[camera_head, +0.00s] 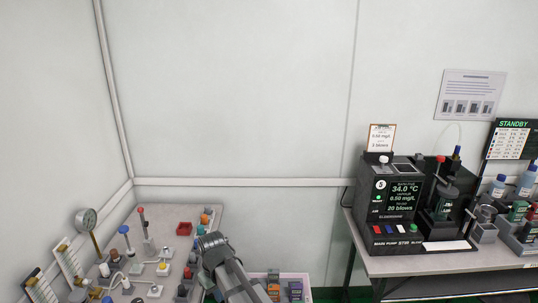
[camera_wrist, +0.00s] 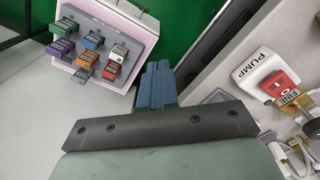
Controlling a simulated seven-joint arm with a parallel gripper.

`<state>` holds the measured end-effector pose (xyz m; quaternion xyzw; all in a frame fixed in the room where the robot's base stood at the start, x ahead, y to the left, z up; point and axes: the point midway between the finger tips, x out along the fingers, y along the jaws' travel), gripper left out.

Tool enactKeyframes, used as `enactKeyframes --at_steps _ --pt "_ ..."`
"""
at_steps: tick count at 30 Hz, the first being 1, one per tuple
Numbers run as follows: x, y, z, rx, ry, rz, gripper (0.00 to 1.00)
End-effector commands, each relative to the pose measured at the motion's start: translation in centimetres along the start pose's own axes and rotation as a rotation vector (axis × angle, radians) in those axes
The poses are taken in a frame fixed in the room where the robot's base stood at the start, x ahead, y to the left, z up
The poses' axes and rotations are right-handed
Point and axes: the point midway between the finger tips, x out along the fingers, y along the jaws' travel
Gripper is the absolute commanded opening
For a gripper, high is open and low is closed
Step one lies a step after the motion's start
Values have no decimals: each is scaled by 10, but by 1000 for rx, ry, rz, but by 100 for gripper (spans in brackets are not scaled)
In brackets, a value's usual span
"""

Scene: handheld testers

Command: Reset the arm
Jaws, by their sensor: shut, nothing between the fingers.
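My gripper (camera_wrist: 157,85) shows in the wrist view as dark blue fingers pressed together, with nothing between them. In the head view my grey arm rises from the bottom edge, beside the right edge of the left bench (camera_head: 170,222). The fingertips cannot be made out there. In the wrist view the fingers point toward the gap between a pale crate (camera_wrist: 150,30) and a grey panel edge. They appear apart from both.
The crate holds several coloured testers (camera_wrist: 92,42). A white PUMP block (camera_wrist: 257,68) lies right of the fingers. The left bench carries small fittings, a gauge (camera_head: 86,220) and a red tray (camera_head: 184,229). A black machine (camera_head: 390,200) stands on the right bench (camera_head: 420,262).

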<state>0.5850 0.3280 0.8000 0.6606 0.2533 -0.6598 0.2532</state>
Motion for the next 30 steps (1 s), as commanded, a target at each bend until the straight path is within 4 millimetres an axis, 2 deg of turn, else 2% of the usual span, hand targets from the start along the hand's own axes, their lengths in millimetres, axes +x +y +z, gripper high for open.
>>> enactKeyframes --at_steps 1,6,15,21,30 --pt "12 19 14 44 -2 0 0" --pt "47 74 51 182 -1 0 0" --pt "103 154 131 425 -1 0 0" --pt "132 189 184 568 1 1 0" --pt "158 216 240 712 2 1 0"
